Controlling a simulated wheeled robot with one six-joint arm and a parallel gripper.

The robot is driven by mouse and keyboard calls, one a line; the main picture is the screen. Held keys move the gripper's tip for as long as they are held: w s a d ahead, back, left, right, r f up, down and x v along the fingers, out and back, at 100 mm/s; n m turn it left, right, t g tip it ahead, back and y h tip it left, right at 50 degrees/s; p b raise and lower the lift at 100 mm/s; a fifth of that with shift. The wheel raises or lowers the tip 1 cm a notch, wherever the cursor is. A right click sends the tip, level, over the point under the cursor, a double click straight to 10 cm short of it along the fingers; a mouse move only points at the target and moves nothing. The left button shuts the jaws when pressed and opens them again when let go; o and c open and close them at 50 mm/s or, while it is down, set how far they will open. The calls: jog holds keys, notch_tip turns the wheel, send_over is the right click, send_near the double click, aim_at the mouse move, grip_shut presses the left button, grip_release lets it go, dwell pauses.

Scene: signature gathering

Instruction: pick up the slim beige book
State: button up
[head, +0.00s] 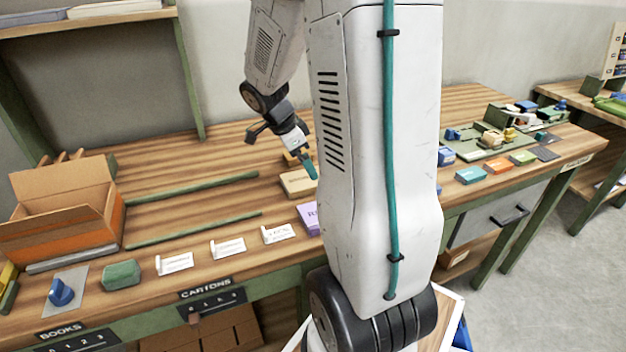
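A beige block-like item with dark lettering (298,183) lies on the wooden bench, left of my arm's big white link. It may be the slim beige book, but its text is too small to read.
A purple item (308,218) is partly hidden by my arm. White cards (228,248) line the front edge. An open cardboard box (70,205) stands left, beside green rails (195,228). Coloured blocks (498,167) lie right. The bench between the rails is clear.

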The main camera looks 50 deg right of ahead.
jog(key=x, duration=0.6)
jog(key=c, duration=1.1)
